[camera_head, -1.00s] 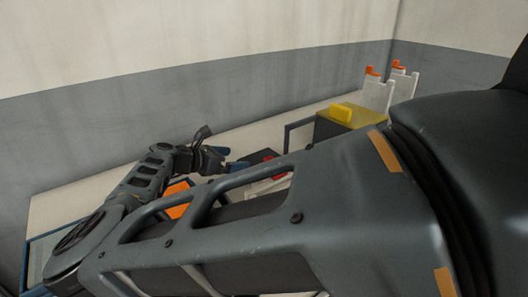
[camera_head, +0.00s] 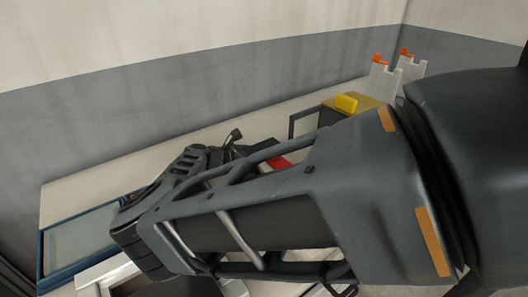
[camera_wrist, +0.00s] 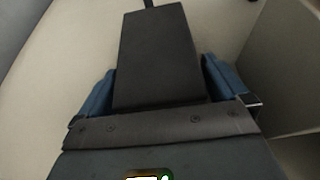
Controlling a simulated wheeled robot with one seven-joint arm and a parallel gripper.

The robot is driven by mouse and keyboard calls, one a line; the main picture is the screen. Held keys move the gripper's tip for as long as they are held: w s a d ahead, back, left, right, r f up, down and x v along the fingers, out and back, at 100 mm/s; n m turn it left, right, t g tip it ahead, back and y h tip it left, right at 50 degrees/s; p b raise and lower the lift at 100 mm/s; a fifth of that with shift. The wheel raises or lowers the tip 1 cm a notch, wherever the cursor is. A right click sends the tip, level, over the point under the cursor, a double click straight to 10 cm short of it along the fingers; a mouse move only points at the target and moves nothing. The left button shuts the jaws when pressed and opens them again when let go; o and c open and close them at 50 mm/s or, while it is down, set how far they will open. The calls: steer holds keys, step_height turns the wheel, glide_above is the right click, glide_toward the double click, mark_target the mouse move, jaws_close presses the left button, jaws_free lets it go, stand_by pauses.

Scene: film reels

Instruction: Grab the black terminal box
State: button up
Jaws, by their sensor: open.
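The black terminal box (camera_wrist: 155,45) fills the middle of the wrist view, a dark block with a thin dark cable or stem at its far end. My gripper (camera_wrist: 158,72) has its two blue fingers apart, one on each side of the box's near part. Whether the fingers touch the box I cannot tell. The near end of the box is hidden behind the gripper body. In the head view my arm covers most of the area around the gripper, and I cannot make out the box clearly there.
A pale bench (camera_head: 85,195) runs along the wall. A blue-framed tray (camera_head: 85,240) is at left. A red item (camera_head: 279,162) shows beside my arm. A grey panel (camera_wrist: 285,75) stands at right in the wrist view.

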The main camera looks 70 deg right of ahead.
steer(key=shift+c, duration=0.3)
steer(key=c, duration=1.2)
steer(key=shift+c, duration=0.6)
steer(key=shift+r, duration=0.1)
